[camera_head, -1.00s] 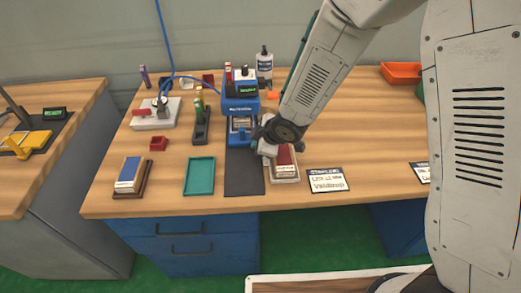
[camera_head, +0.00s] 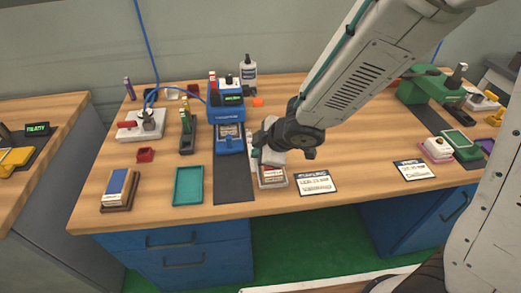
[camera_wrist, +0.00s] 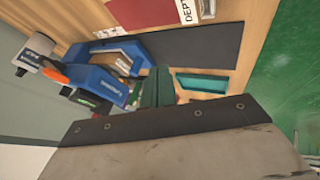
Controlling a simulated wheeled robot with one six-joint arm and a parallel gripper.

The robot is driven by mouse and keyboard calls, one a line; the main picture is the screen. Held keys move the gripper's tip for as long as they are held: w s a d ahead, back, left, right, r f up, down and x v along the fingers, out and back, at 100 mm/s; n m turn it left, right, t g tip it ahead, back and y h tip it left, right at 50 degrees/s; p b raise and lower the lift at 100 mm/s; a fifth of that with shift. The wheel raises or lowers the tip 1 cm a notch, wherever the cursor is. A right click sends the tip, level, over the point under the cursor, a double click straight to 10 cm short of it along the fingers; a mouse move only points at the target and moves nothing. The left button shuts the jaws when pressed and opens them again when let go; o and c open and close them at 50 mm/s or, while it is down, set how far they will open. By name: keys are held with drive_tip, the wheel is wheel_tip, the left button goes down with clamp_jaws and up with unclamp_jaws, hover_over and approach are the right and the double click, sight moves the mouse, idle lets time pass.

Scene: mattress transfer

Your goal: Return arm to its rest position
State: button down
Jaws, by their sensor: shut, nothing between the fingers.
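My arm reaches in from the upper right in the head view. My gripper (camera_head: 257,154) hangs over the workbench, beside the blue press and by the far end of a red-topped block in a pale tray (camera_head: 272,177). Its fingers are hard to make out there. In the wrist view the green fingers of my gripper (camera_wrist: 157,87) are together, with nothing between them. The blue press (camera_wrist: 105,83) shows to their left and a teal tray (camera_wrist: 202,83) to their right.
On the bench (camera_head: 345,150) are a dark mat (camera_head: 235,185), a blue-topped block (camera_head: 119,186), a white bottle (camera_head: 248,70) and printed cards (camera_head: 315,182). A green machine (camera_head: 430,90) stands at the right. Bare wood lies right of my gripper.

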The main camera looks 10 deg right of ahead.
drive_tip(key=shift+s+d+r, duration=0.2)
drive_tip(key=shift+d+r, duration=0.1)
drive_tip(key=shift+r, duration=0.05)
drive_tip(key=s+d+r+m+g+h, duration=0.1)
drive_tip(key=s+d+r+m+h, duration=0.15)
drive_tip(key=d, duration=0.35)
drive_tip(key=s+d+r+m+g+h, duration=0.1)
drive_tip(key=s+d+m+h, duration=0.1)
drive_tip(key=d+m, duration=0.25)
drive_tip(key=s+d+r+m+g+h, duration=0.1)
drive_tip(key=s+d+r+m+h, duration=0.15)
drive_tip(key=d, duration=0.35)
drive_tip(key=s+d+r+m+y, duration=0.1)
drive_tip(key=s+d+r+m, duration=0.1)
drive_tip(key=s+r+m, duration=0.2)
drive_tip(key=s+d+r+m+g+y, duration=0.1)
drive_tip(key=s+d+r+m, duration=0.2)
drive_tip(key=s+r, duration=0.5)
drive_tip(key=shift+s+m, duration=0.35)
drive_tip(key=shift+s, duration=1.15)
